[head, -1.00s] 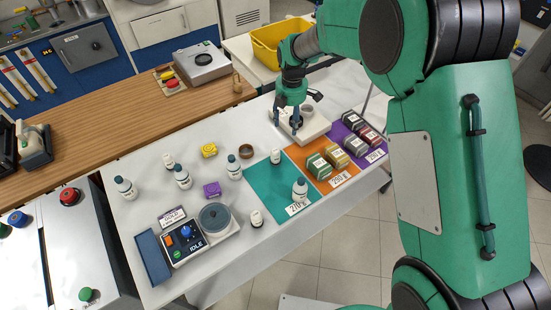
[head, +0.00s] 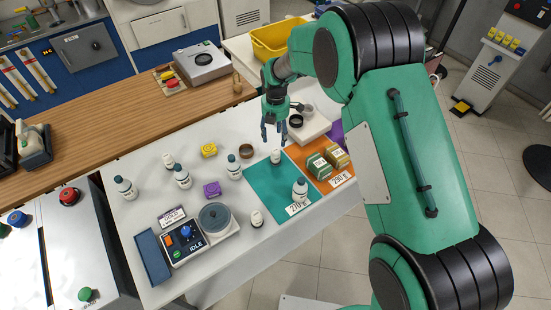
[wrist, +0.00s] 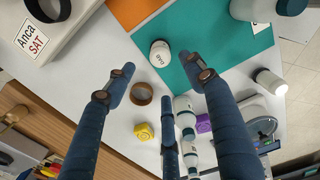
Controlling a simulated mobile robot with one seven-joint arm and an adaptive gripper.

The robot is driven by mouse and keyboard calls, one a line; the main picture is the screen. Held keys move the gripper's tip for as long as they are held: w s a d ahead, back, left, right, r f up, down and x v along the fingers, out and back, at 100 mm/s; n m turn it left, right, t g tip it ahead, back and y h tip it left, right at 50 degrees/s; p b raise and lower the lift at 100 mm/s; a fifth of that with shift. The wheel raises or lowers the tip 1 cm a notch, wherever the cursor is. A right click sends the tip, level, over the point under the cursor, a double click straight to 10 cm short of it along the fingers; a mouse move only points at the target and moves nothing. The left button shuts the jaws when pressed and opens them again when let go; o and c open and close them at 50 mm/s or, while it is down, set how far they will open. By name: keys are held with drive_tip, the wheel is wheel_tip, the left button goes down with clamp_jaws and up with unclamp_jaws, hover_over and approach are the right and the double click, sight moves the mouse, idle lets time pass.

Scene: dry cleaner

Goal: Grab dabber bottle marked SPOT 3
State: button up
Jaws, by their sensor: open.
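Several white dabber bottles stand on the white table, with labels too small to read as SPOT 3. A small one (head: 275,157) stands at the teal mat's back corner; it also shows in the wrist view (wrist: 160,53). Another small one (head: 168,161) stands at the back left and one (head: 256,218) near the front edge. Larger blue-capped bottles stand at the left (head: 125,188), centre left (head: 183,178), centre (head: 234,169) and on the teal mat (head: 300,191). My gripper (head: 273,138) is open and empty, above the table just behind the teal-corner bottle.
A teal mat (head: 268,183) and orange mat (head: 310,168) carry weight cards; tins (head: 319,166) stand on the orange one. A dark ring (head: 246,151), yellow block (head: 209,150), purple block (head: 212,189) and IDLE device (head: 187,238) stand nearby. A white scale (head: 310,124) is behind right.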

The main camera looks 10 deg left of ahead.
sight(276, 150)
wheel_tip(276, 150, down, 8)
drive_tip(key=shift+r+b, duration=0.15)
drive_tip(key=shift+b, duration=0.15)
idle(0.3)
drive_tip(key=shift+f+b, duration=0.3)
drive_tip(key=shift+f, duration=2.35)
drive_tip(key=c, duration=1.3)
